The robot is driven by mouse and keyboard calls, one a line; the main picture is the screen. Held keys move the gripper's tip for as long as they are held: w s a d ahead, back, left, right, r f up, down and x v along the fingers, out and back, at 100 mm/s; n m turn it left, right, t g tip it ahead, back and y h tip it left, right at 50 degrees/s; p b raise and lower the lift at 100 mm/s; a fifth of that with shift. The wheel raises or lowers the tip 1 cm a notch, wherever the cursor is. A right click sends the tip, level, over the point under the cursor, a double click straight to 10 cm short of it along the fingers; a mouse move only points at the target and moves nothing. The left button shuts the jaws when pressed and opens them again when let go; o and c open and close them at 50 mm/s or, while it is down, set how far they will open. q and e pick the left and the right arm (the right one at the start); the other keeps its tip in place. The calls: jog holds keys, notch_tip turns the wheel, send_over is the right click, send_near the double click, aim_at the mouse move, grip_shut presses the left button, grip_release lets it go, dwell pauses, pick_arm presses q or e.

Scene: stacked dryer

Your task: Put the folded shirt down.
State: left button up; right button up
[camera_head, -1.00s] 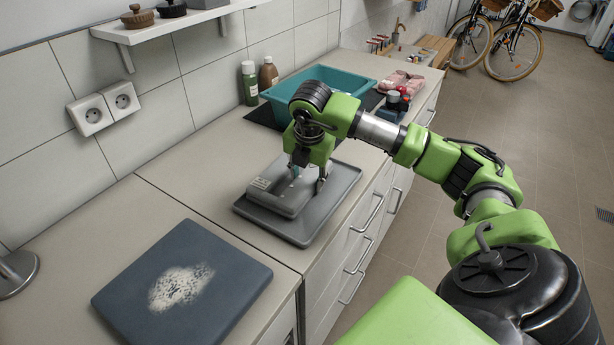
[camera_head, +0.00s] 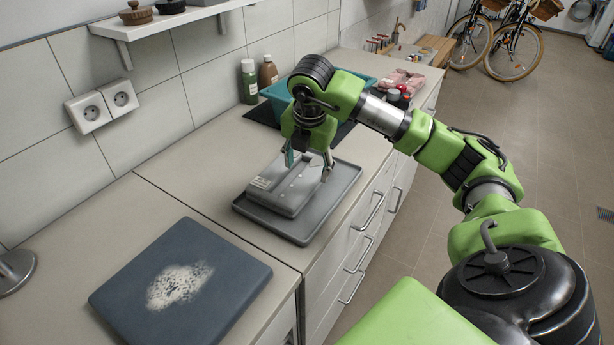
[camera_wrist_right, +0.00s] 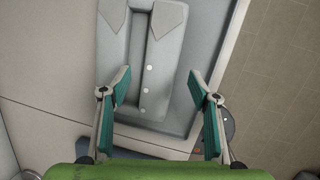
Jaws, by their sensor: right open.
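The folded shirt (camera_head: 293,192) is light grey and lies flat on a dark grey tray (camera_head: 341,197) on the counter. In the right wrist view, the shirt (camera_wrist_right: 178,62) shows its collar at the top and a row of white buttons down the middle. My right gripper (camera_head: 308,166) is open and empty just above the shirt. In the right wrist view, its two teal-padded fingers (camera_wrist_right: 160,88) stand spread over the shirt's near end, with the shirt between and below them. My left gripper is not in view.
A dark blue slab with a white speckled patch (camera_head: 182,283) lies on the near counter. Behind the tray are a teal basin (camera_head: 357,83) and two bottles (camera_head: 249,82) by the tiled wall. A shelf (camera_head: 175,20) hangs above. Drawer handles (camera_head: 374,210) protrude at the counter's front.

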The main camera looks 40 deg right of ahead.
jog(key=v, duration=0.7)
jog(key=shift+r, duration=0.1)
